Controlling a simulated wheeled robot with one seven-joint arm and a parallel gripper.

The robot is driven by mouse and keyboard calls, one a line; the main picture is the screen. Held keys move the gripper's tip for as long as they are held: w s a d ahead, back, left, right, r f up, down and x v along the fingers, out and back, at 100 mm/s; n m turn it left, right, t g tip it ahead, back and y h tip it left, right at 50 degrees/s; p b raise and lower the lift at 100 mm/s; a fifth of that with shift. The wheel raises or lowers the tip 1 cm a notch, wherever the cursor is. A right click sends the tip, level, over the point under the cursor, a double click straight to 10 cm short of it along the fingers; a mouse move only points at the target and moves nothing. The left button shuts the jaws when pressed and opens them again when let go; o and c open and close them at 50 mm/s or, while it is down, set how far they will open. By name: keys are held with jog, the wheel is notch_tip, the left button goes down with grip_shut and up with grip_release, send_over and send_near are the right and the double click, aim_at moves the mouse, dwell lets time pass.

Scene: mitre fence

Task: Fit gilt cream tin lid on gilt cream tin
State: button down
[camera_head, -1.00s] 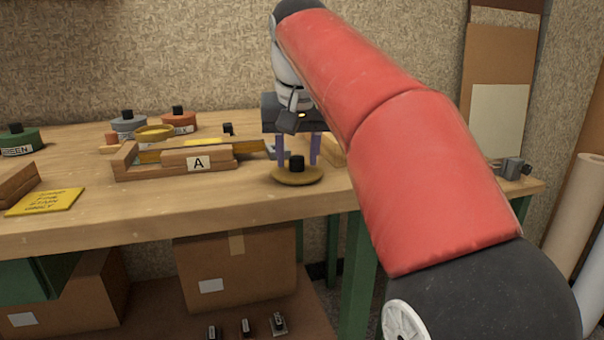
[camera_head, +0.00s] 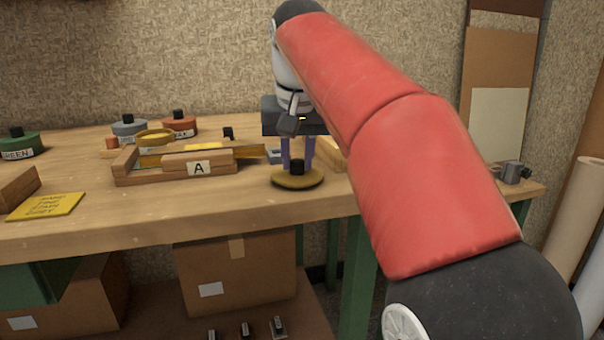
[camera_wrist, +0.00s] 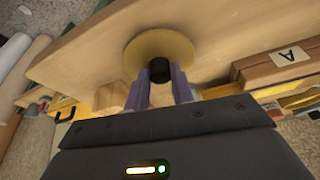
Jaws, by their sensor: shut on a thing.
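The gilt cream tin lid (camera_head: 283,182) is a flat gold disc with a black knob, near the bench's front edge. It also shows in the wrist view (camera_wrist: 160,44). My gripper (camera_head: 297,168) points down over it, its pale purple fingers shut on the knob; the wrist view shows the fingertips (camera_wrist: 162,72) at the knob. The lid looks level and low at the bench top; I cannot tell whether it touches. The gilt cream tin (camera_head: 155,135) appears to be the open gold-rimmed tin to the left, behind the wooden fence, which hides its lower part.
The wooden fence marked A (camera_head: 172,171) stands between lid and tin. A grey-blue tin (camera_head: 128,131), a red tin (camera_head: 179,128) and a green tin (camera_head: 20,149), all knobbed, stand around. A yellow card (camera_head: 45,206) lies front left.

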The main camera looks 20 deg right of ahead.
aim_at(297, 162)
jog(key=shift+r+p, duration=1.3)
jog(key=shift+r, duration=2.55)
